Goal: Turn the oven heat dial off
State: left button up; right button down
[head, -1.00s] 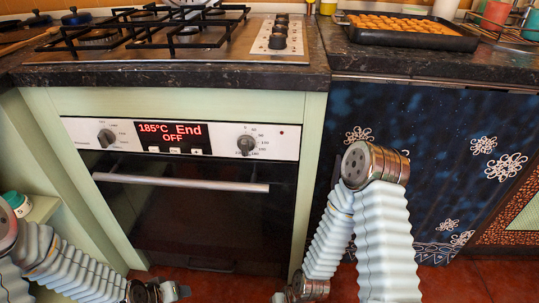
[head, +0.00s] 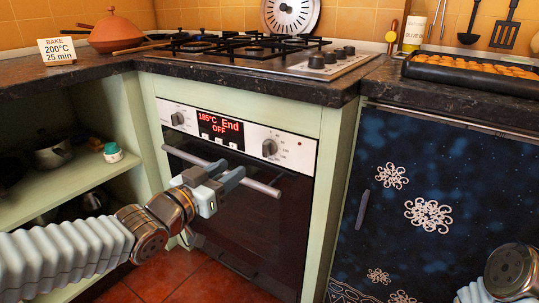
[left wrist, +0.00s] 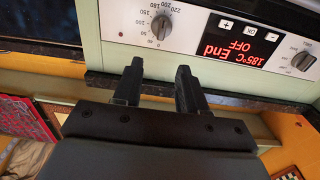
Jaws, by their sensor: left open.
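The oven heat dial (head: 270,147) is the round dark knob with a temperature scale, right of the display on the oven's white panel. In the left wrist view the panel appears upside down, and the heat dial (left wrist: 161,27) sits beyond the fingertips, roughly in line with the gap between them. My left gripper (head: 226,174) is open and empty in front of the oven handle, lower and left of the dial and apart from it. Its two fingers (left wrist: 157,80) stand apart in the left wrist view. My right gripper is outside the frames; only part of the right arm shows.
The red display (head: 220,128) reads 185°C End OFF. A second dial (head: 178,118) is at the panel's left. The bar handle (head: 262,187) sticks out below the panel. The dark countertop edge (head: 235,84) overhangs above. A tray of food (head: 470,77) rests on the right counter.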

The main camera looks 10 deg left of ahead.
aim_at(264, 147)
pick_arm(q)
jog(key=x, duration=1.2)
jog(key=shift+w+f, duration=0.1)
grip_shut()
